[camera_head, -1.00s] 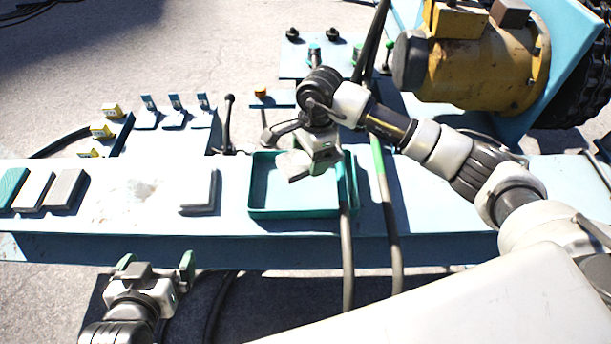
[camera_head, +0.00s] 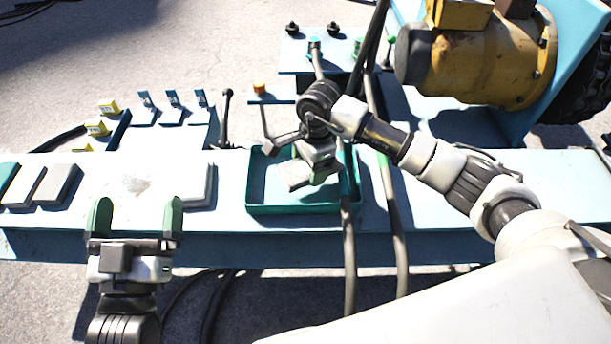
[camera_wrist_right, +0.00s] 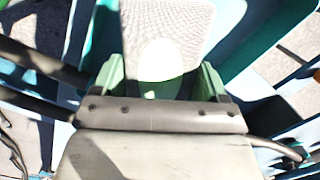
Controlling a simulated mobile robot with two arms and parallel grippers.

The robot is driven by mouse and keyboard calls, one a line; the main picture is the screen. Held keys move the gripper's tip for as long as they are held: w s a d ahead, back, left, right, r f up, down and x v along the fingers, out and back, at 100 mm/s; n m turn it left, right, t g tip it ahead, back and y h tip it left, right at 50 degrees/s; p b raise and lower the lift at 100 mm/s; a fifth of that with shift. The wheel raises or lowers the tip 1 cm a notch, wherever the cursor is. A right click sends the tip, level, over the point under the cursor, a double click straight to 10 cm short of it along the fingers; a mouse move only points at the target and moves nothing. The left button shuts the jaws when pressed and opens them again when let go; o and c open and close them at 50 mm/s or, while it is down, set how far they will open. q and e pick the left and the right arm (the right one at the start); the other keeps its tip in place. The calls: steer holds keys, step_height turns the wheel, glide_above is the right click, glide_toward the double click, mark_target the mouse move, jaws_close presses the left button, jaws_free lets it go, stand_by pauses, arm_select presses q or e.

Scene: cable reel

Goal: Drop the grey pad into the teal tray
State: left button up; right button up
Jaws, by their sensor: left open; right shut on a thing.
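The teal tray (camera_head: 292,210) sits on the light blue bench. My right gripper (camera_head: 306,172) is over the tray, shut on a light grey pad (camera_head: 292,178). In the right wrist view the pad (camera_wrist_right: 165,22) shows a fine-textured face between the green fingers, with a bright sunlit patch. The pad is over the tray's inside; whether it touches the floor I cannot tell. My left gripper (camera_head: 137,218) is open and empty at the bench's front edge. Another grey pad (camera_head: 57,186) lies at the bench's left end.
A white pad (camera_head: 26,187) and a teal pad (camera_head: 6,178) lie at the far left. A grey slab (camera_head: 198,190) lies left of the tray. Hoses (camera_head: 349,255) hang over the front edge. A yellow motor (camera_head: 485,65) stands at the back right.

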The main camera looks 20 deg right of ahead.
arm_select(q)
steer(key=shift+r, duration=0.15)
arm_select(e)
steer(key=o, duration=0.9)
steer(key=shift+o, duration=0.2)
steer(key=shift+r, duration=0.25)
steer(key=r+p, duration=0.1)
steer(key=r, duration=0.5)
steer(key=d+r+p, duration=0.1)
steer(key=r, duration=0.2)
steer(key=shift+w+p, duration=0.1)
steer(key=shift+p, duration=0.2)
arm_select(q)
step_height(320, 180, down, 8)
steer(key=a+g+y, duration=0.1)
steer(key=g+y, duration=0.1)
steer(key=g, duration=0.5)
steer(key=shift+s+a, duration=0.3)
steer(key=shift+s, duration=0.05)
arm_select(e)
steer(key=shift+d+r, duration=0.1)
steer(key=shift+r, duration=0.5)
